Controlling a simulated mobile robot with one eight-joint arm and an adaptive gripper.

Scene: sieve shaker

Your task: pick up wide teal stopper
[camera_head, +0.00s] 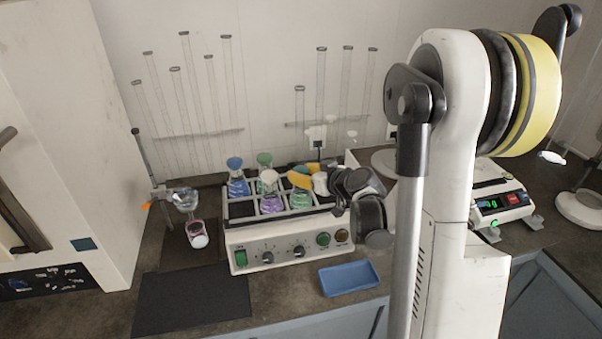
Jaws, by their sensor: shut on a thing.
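A small patch of teal (302,169), which looks like the wide teal stopper, shows just behind the yellow part at the end of my arm. My gripper (304,178) is over the right part of the flask rack, above a flask with green liquid (300,197). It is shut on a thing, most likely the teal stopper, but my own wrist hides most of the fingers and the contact. I cannot tell whether the stopper is clear of its flask.
The shaker (287,246) holds several flasks, with blue (234,162), green (264,158) and white (268,175) stoppers. A blue tray (348,279) and dark mat (192,299) lie in front. A balance (502,203) stands right. Glass tubes hang behind.

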